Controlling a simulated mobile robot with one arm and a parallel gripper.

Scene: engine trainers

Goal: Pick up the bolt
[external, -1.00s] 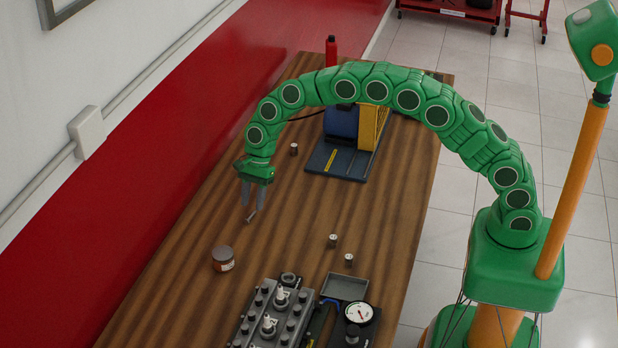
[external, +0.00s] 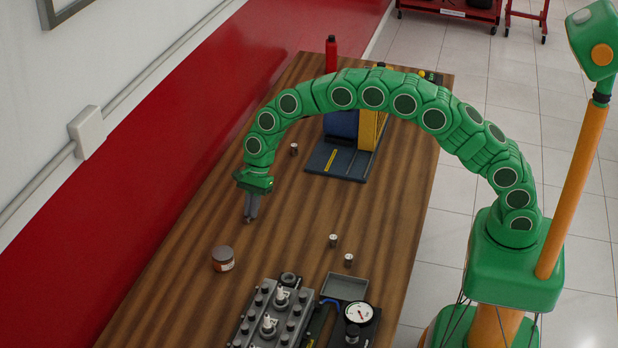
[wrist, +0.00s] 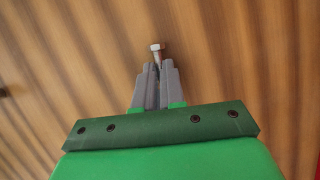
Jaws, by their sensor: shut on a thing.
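My gripper (external: 250,216) points down at the tabletop, on the wall side of the wooden table. In the wrist view its two grey fingers (wrist: 159,72) are closed together on the bolt (wrist: 157,48). The bolt's silvery hex head sticks out just beyond the fingertips, and its shank is mostly hidden between them. In the external view the bolt is nearly hidden at the fingertips, at or very near the table surface. I cannot tell whether it still touches the wood.
A brown-lidded jar (external: 223,259) stands on the table in front of my gripper. Small cylinders (external: 333,240) stand to the right. An engine block (external: 270,322), a grey tray (external: 345,287) and a gauge (external: 358,313) are at the near end. A blue and yellow device (external: 340,160) and red bottle (external: 331,52) are behind.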

